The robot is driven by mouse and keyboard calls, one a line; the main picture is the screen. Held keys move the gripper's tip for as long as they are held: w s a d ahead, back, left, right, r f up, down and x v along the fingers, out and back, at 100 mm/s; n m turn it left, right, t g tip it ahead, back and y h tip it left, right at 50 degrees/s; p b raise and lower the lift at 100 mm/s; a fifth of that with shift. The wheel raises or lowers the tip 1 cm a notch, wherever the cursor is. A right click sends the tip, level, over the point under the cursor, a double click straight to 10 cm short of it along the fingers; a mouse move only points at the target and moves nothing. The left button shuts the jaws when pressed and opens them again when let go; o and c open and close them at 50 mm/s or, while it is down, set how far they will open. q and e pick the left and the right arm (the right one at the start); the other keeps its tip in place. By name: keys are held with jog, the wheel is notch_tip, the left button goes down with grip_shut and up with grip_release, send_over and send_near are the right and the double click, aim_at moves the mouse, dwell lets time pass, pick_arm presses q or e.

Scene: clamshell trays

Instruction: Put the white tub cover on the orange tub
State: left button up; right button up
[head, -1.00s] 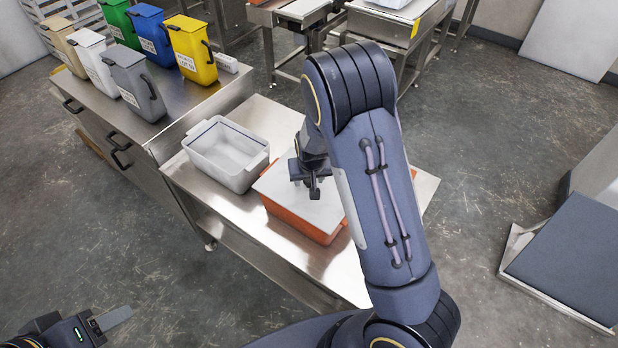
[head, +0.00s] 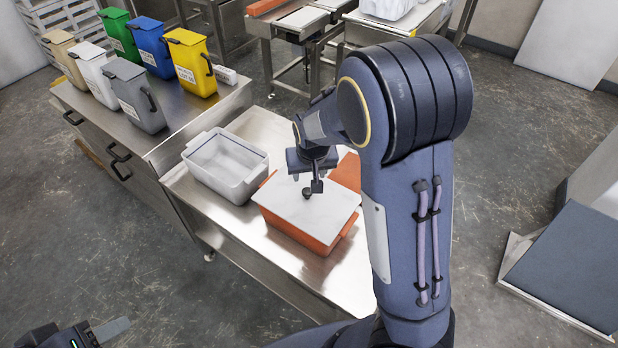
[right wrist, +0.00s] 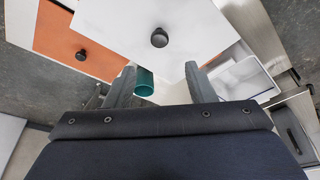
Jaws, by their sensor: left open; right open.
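The white tub cover (head: 290,205), a flat panel with a dark knob, lies over the top of the orange tub (head: 326,245) on the metal table. In the right wrist view the cover (right wrist: 190,22) and its knob are just beyond the fingers. My right gripper (head: 311,186) is open above the cover, with the knob (head: 306,195) close by its fingertips. The open fingers (right wrist: 157,82) show empty of the knob in the wrist view. My left gripper (head: 105,331) is open and empty at the bottom left, far from the tub.
A white tub (head: 226,168), open and empty, stands left of the orange tub. An orange panel (head: 347,172) with a knob lies behind the white cover. Several coloured bins (head: 192,62) stand on the cabinet. A teal item (right wrist: 145,82) shows between the right fingers.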

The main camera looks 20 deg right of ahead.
jog(key=s+a+r+y, duration=0.1)
jog(key=s+r, duration=0.3)
jog(key=s, duration=0.4)
jog(key=s+a+r+n+t+y, duration=0.1)
jog(key=s+r+y, duration=0.1)
jog(key=s, duration=0.6)
jog(key=s+a+r+t+y, duration=0.1)
jog(key=s+r, duration=0.4)
jog(key=s, duration=0.3)
jog(key=shift+s+a+r+y, duration=0.15)
jog(key=shift+s+r+y, duration=0.15)
jog(key=shift+s+r, duration=0.1)
